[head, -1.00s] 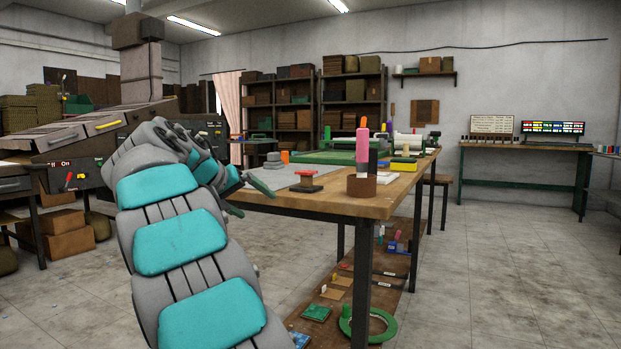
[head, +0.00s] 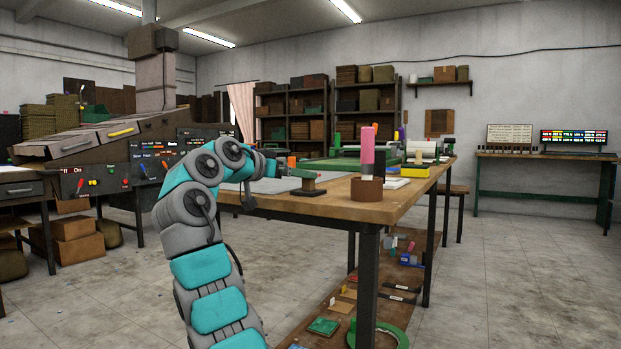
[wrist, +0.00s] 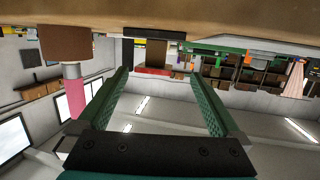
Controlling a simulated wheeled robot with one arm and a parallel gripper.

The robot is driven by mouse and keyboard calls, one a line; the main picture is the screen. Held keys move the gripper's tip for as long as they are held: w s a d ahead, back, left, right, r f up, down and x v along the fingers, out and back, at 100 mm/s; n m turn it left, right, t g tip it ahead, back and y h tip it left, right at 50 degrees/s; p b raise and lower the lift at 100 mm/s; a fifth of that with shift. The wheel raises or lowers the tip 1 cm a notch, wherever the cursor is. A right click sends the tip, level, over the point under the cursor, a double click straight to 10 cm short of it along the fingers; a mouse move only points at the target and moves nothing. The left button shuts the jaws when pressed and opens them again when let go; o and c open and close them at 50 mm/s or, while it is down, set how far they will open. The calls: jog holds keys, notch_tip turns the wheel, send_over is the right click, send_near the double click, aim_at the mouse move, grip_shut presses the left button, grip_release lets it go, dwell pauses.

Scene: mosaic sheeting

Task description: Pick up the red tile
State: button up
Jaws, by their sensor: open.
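A small red piece (head: 306,174) shows near the table's front left, just above and behind my gripper's green finger. I take it for the red tile; its lower part is hidden there. In the upside-down wrist view the red piece (wrist: 152,71) lies between the two finger lines, beyond the tips, with a tan part next to it. I cannot tell the exact gap to the red piece.
A brown round holder (head: 367,189) with a pink-handled tool (head: 367,146) stands to the right of my gripper on the wooden table (head: 400,205). The floor to the right is open.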

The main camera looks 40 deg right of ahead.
jog(key=x, duration=0.5)
jog(key=p+x, duration=0.1)
jog(key=x, duration=0.2)
jog(key=shift+s+r, duration=0.15)
jog(key=shift+s, duration=0.2)
jog(key=c, duration=1.5)
